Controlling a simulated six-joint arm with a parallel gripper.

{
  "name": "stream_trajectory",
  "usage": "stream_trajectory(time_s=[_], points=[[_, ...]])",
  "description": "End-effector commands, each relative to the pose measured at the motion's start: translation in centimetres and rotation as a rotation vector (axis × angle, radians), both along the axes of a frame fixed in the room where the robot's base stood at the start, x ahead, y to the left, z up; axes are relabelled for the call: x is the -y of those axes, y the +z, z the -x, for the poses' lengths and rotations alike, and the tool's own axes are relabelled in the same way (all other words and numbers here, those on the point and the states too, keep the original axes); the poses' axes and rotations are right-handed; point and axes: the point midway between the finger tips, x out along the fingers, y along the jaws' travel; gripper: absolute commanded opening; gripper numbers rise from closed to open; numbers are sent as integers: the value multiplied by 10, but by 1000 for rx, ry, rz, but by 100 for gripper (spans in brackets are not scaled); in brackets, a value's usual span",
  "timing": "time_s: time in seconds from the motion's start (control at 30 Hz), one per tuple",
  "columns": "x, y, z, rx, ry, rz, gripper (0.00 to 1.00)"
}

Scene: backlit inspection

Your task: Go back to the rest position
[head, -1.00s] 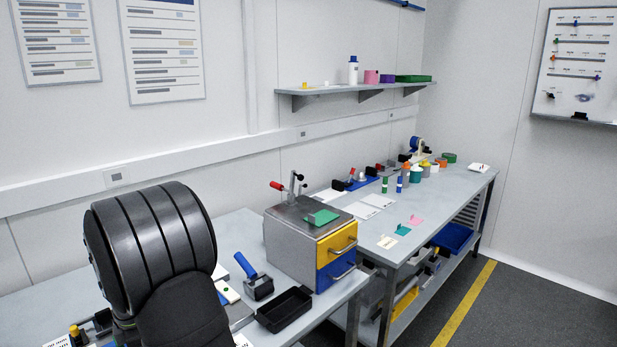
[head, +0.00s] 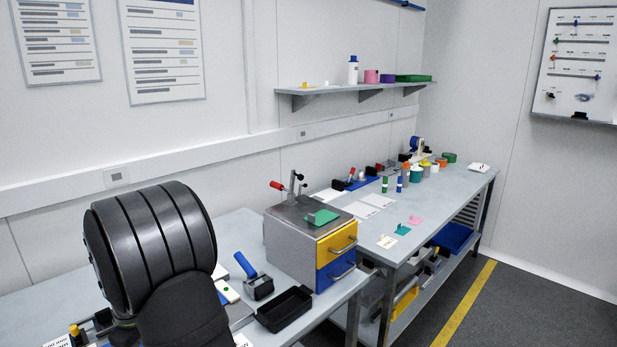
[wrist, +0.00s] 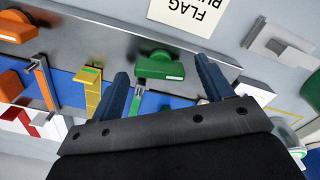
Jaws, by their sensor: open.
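My gripper (wrist: 161,70) is open in the wrist view, with its two blue-grey fingers apart. A green part (wrist: 160,66) shows between the fingertips, and I see nothing clamped between them. The camera looks down on a blue surface with a yellow part (wrist: 91,92) and an orange part (wrist: 42,80) to the left of the fingers. In the head view my own arm fills the lower left, and the gripper is hidden there.
A grey cabinet (head: 290,245) with yellow and blue drawers stands on the near bench. A black tray (head: 285,310) and a blue-handled tool (head: 257,279) lie before it. A printed label card (wrist: 185,12) and a dark green cylinder (wrist: 311,88) show in the wrist view.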

Motion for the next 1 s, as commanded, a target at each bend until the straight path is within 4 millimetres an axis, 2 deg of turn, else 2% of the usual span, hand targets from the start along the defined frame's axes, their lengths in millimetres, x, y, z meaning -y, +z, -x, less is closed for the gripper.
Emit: stream_trajectory(time_s=[0.67,0.8,1.0], points=[[0,0,0,1,-561,-2,73],[0,24,0,3,-578,-6,73],[0,49,0,3,-575,-4,73]])
